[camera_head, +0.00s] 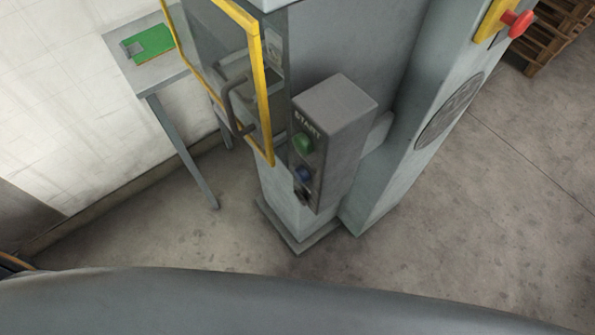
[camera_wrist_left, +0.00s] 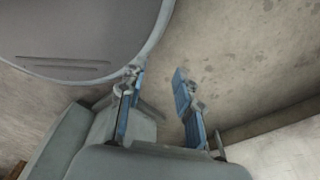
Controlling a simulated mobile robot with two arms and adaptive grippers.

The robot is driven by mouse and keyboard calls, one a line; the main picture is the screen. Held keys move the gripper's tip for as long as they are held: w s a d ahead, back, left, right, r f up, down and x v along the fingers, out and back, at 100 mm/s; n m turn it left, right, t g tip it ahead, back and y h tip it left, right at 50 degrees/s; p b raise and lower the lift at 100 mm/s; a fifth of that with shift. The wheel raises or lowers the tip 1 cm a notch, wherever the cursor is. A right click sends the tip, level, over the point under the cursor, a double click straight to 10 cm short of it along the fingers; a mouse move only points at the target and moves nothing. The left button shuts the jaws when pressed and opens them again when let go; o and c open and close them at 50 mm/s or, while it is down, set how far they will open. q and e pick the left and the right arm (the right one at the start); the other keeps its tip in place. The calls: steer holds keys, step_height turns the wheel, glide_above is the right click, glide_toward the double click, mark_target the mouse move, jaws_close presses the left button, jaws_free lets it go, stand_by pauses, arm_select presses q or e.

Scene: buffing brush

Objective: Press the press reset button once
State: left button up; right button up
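A grey control box (camera_head: 330,140) sticks out from the front of the press (camera_head: 365,45) in the head view. It carries a green button (camera_head: 303,143) under the word START. Below that is a blue button (camera_head: 303,174), and a small dark control (camera_head: 302,194) sits lowest. Any label for the blue button is too small to read. My left gripper (camera_wrist_left: 158,88) shows only in the left wrist view, with its two fingers apart and bare floor between them. It touches nothing visible, and no button shows in that view. My right gripper is in neither view.
A yellow-framed guard door (camera_head: 262,95) with a dark handle stands just left of the control box. A grey table (camera_head: 133,68) holds a green item (camera_head: 150,43). A red mushroom button (camera_head: 517,23) is at upper right, near wooden pallets (camera_head: 550,38). Open floor (camera_head: 470,210) lies right of the press.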

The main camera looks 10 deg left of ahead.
arm_select(q)
jaws_close()
steer(key=shift+s, duration=0.1)
steer(key=shift+s, duration=0.1)
stand_by(0.9)
